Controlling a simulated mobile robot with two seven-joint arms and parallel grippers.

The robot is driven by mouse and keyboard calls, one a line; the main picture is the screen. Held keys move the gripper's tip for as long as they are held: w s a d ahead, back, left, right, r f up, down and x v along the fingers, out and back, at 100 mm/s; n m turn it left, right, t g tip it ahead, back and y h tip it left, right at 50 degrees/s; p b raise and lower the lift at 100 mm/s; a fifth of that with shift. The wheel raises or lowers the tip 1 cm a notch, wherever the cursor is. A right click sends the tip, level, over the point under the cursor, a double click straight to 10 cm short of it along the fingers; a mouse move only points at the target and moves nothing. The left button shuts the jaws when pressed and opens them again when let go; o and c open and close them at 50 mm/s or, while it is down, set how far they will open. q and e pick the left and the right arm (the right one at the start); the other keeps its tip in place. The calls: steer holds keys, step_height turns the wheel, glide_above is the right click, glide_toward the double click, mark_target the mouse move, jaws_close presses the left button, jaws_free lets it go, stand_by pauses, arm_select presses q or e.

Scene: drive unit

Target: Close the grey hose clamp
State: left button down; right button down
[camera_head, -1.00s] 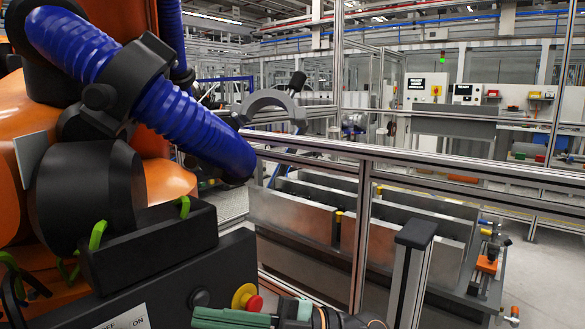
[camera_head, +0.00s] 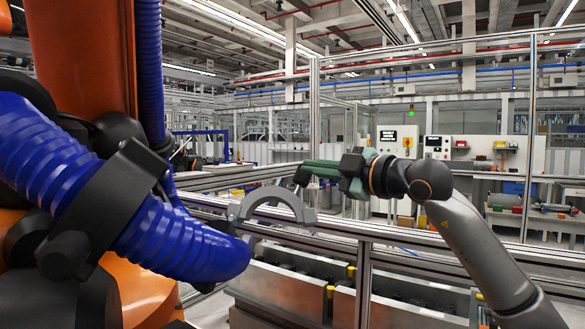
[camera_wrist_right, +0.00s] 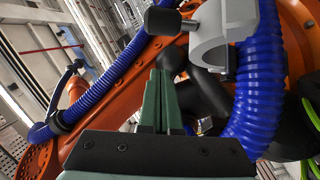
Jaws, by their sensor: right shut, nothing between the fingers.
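The grey hose clamp (camera_head: 275,196) shows as an arched half standing out to the right of the thick blue hose (camera_head: 200,245), not around it, so it looks open. Its black knob (camera_head: 302,176) sits on a short stem at the arch's right side. My right gripper (camera_head: 304,168) comes in from the right with its green fingers shut and empty, tips close to the knob; I cannot tell if they touch. In the right wrist view the clamp (camera_wrist_right: 225,30) and knob (camera_wrist_right: 161,21) are beyond the shut fingers (camera_wrist_right: 158,80). My left gripper is out of view.
The orange robot arm (camera_head: 80,50) with the blue hose fills the left side. A metal rail frame (camera_head: 400,236) runs below and behind my right arm. Grey bins (camera_head: 280,290) stand beyond it. The space above the clamp looks free.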

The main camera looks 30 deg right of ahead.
mark_target(299, 182)
steer(key=w+p, duration=0.1)
steer(key=w, duration=0.2)
steer(key=w+a+p, duration=0.1)
steer(key=w, duration=0.2)
steer(key=w+a+p, duration=0.1)
steer(key=w+p, duration=0.1)
steer(key=w, duration=0.1)
steer(key=shift+r, duration=0.4)
steer(key=shift+s+d+f, duration=0.35)
steer(key=shift+d+f, duration=0.1)
steer(key=shift+d, duration=0.15)
steer(key=shift+s+d+f, duration=0.3)
steer(key=shift+d+f, duration=0.1)
steer(key=shift+d, duration=0.2)
steer(key=shift+s+d+f, duration=0.25)
steer(key=shift+s+d, duration=0.05)
steer(key=shift+d, duration=0.1)
steer(key=shift+f, duration=0.1)
